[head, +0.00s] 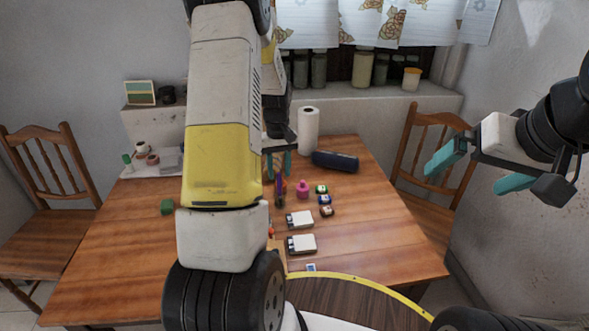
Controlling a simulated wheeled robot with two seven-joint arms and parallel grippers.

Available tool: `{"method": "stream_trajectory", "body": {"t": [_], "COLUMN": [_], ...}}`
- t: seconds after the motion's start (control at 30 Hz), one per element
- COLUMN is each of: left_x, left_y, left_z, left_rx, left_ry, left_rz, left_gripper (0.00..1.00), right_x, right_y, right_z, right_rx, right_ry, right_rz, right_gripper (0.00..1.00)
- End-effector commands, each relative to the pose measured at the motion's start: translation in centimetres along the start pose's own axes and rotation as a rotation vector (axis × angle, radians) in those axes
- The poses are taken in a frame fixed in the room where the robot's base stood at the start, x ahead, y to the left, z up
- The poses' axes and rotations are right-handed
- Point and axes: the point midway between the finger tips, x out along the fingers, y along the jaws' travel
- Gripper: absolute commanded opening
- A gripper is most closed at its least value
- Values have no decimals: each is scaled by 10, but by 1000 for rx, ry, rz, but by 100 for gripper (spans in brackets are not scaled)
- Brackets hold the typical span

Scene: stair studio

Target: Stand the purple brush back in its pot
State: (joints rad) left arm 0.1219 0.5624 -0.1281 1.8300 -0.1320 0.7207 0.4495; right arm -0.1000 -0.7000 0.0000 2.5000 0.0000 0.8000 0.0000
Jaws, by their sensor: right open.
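A slim purple thing (279,191), which looks like the brush, shows upright on the wooden table just below my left gripper (278,165). The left gripper points down with two teal fingers over the middle of the table. Whether they touch the brush I cannot tell at this size. Small orange bits show close beside the brush; I cannot make out the pot, and my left arm covers much of that area. My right gripper (478,174) is open and empty, in the air at the right, away from the table.
The right side is clear. Chairs flank the table.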

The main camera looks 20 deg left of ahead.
Motion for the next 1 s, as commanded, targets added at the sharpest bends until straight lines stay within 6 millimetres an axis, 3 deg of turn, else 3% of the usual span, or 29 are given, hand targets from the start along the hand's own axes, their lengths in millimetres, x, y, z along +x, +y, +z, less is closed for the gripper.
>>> {"method": "stream_trajectory", "body": {"t": [0.13, 0.37, 0.53, 0.8, 1.0], "left_x": [-31, -55, -87, -177, -224], "left_y": [0, 0, 5, 10, 6], "left_z": [0, 0, 15, 86, 151], "left_rx": [0, 2, 39, 203, 340], "left_ry": [3, 2, 30, 148, 250], "left_rz": [1, 1, 34, 152, 228], "left_gripper": [36, 36, 36, 36, 36], "right_x": [0, 0, 0, 0, 0], "right_y": [0, 0, 0, 0, 0], "right_z": [0, 0, 0, 0, 0], "right_rx": [0, 0, 0, 0, 0], "right_ry": [0, 0, 0, 0, 0], "right_rz": [0, 0, 0, 0, 0], "right_gripper": [100, 100, 100, 100, 100]}}
